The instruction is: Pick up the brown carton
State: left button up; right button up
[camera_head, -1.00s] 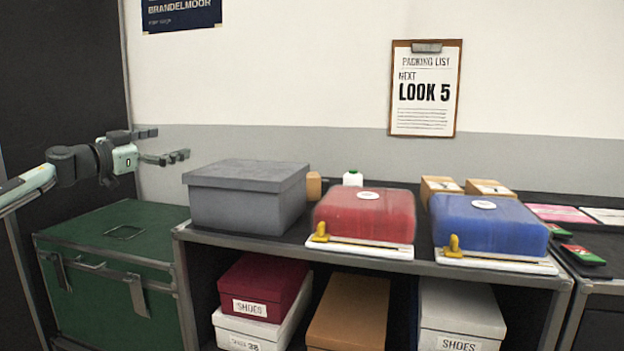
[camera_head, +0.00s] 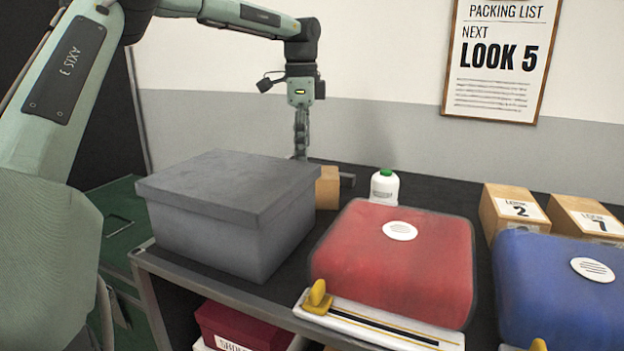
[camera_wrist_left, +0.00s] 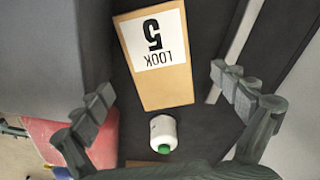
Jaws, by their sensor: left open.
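The brown carton (camera_head: 328,188) stands on the dark shelf top, mostly hidden behind the grey box in the head view. In the left wrist view the carton (camera_wrist_left: 177,88) shows its top with a white "LOOK 5" label. My left gripper (camera_head: 301,142) points down at the back of the shelf, close to the carton. In the left wrist view the open gripper (camera_wrist_left: 161,82) has one finger on each side of the carton in the picture, and nothing is held. I cannot tell how high the fingers are. My right gripper is not in view.
The grey lidded box (camera_head: 230,210) stands left of the carton. A white bottle with a green cap (camera_head: 384,186) stands close to its right. A red case (camera_head: 398,260) and a blue case (camera_head: 560,290) lie in front. Cartons labelled 2 (camera_head: 513,212) and 1 (camera_head: 590,220) stand further right.

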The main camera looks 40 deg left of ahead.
aim_at(328, 185)
pick_arm(q)
jog(key=shift+d+f, duration=0.15)
jog(key=shift+f, duration=0.35)
notch_tip(328, 185, down, 2)
jog(key=shift+s+f, duration=0.1)
jog(key=shift+f, duration=0.05)
jog(key=f, duration=0.4)
jog(key=shift+w+f+p, duration=0.2)
jog(key=shift+f+p, duration=0.15)
jog(key=shift+r, duration=0.15)
jog(key=c, duration=1.6)
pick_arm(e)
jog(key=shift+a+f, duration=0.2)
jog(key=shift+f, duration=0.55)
